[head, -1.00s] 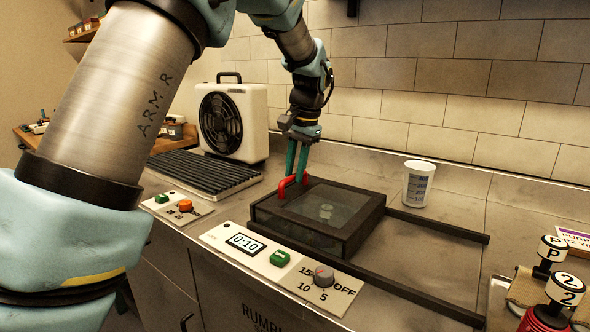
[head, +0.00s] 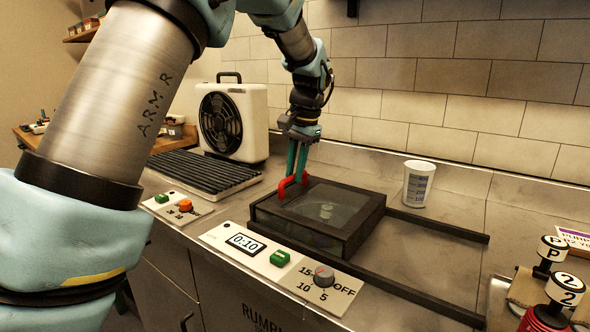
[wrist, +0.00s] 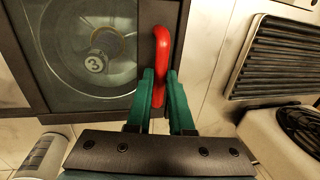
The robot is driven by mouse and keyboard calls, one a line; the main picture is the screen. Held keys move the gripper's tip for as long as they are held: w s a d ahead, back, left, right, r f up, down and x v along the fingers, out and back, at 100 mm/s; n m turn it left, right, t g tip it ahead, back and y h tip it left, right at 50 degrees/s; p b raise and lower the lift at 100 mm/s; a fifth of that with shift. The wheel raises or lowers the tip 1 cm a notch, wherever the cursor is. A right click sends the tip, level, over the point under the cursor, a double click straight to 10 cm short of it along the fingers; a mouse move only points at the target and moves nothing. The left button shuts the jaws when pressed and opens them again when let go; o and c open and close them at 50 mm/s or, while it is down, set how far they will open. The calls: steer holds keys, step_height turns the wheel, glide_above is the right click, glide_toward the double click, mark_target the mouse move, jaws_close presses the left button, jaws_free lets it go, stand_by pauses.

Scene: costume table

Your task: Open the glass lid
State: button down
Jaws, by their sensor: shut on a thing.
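The glass lid (head: 350,207) is a dark-framed pane lying flat over a box set in the counter. A red handle (head: 286,187) stands at its left end. My gripper (head: 298,178) reaches down from above, its green fingers at the handle. In the wrist view the glass lid (wrist: 64,101) fills the left side, and the red handle (wrist: 161,60) runs between the two fingers of my gripper (wrist: 161,84), which are shut on it. A round part marked 3 (wrist: 95,63) shows through the glass.
Dark rails (head: 425,286) run right from the lid along the counter, with bare counter between them. A white cup (head: 418,184) stands behind. A control panel (head: 281,268) with a dial lies in front. A fan (head: 233,120) and ribbed rack (head: 205,172) stand left.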

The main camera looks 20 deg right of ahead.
stand_by(0.4)
steer(key=s+d+p, duration=0.1)
steer(key=s+d, duration=0.4)
steer(key=s, duration=0.4)
steer(key=s+d+p, duration=0.2)
steer(key=s+d, duration=0.3)
steer(key=s, duration=0.4)
steer(key=shift+s+d, duration=0.25)
steer(key=shift+s, duration=0.1)
steer(key=c, duration=0.8)
jaws_free()
step_height(320, 180, up, 11)
steer(key=s+b, duration=0.1)
steer(key=shift+s+d+f, duration=0.15)
steer(key=shift+s+d, duration=0.25)
steer(key=shift+d, duration=0.05)
